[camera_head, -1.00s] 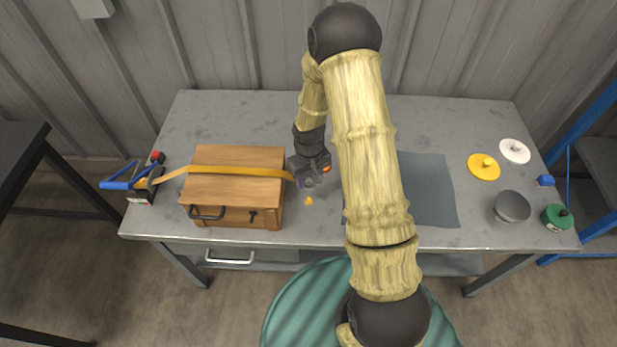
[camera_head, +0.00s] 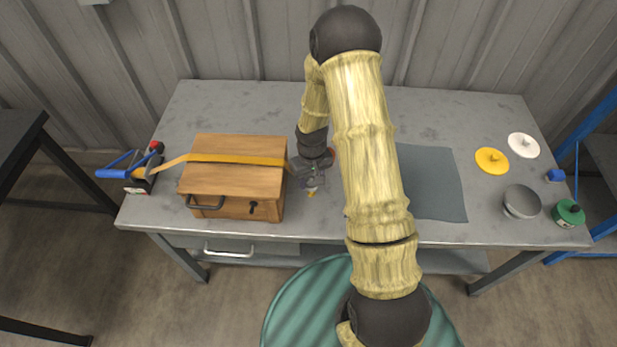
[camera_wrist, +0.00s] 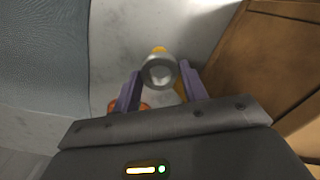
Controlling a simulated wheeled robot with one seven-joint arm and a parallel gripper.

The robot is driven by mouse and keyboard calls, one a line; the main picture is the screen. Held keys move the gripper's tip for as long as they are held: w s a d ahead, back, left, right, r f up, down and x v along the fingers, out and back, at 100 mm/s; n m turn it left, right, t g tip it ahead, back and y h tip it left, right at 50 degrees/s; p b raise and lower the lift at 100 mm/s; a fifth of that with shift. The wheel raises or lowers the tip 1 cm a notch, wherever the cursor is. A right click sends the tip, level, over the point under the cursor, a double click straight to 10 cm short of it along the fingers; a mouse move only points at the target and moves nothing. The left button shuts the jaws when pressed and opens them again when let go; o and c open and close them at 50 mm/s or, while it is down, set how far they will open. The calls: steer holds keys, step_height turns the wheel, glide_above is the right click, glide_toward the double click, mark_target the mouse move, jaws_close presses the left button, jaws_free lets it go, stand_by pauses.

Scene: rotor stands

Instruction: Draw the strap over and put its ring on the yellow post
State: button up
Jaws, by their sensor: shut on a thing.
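The orange-yellow strap (camera_head: 240,160) runs from a ratchet (camera_head: 144,172) at the table's left end, over the top of a wooden box (camera_head: 235,180), to my gripper (camera_head: 311,181). My gripper is just right of the box, its fingers pointing down. In the wrist view, the fingers (camera_wrist: 160,88) are shut on the strap's grey ring (camera_wrist: 158,60). The yellow post (camera_head: 311,194) barely shows at the fingertips. A yellow tip (camera_wrist: 159,50) shows at the ring's far edge in the wrist view. I cannot tell whether the ring is around the post or above it.
A grey-blue mat (camera_head: 430,185) lies right of my arm. Further right are a yellow disc (camera_head: 492,160), a white disc (camera_head: 523,145), a grey bowl (camera_head: 521,202) and a green round container (camera_head: 568,213). The back of the table is clear.

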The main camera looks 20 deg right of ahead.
steer(key=shift+d, duration=0.2)
steer(key=shift+s+a+r, duration=0.1)
steer(key=shift+s, duration=0.05)
steer(key=shift+a, duration=0.2)
steer(key=shift+d, duration=0.2)
stand_by(0.6)
steer(key=shift+f+b, duration=1.25)
steer(key=shift+f, duration=0.95)
stand_by(0.7)
stand_by(0.7)
steer(key=o, duration=1.5)
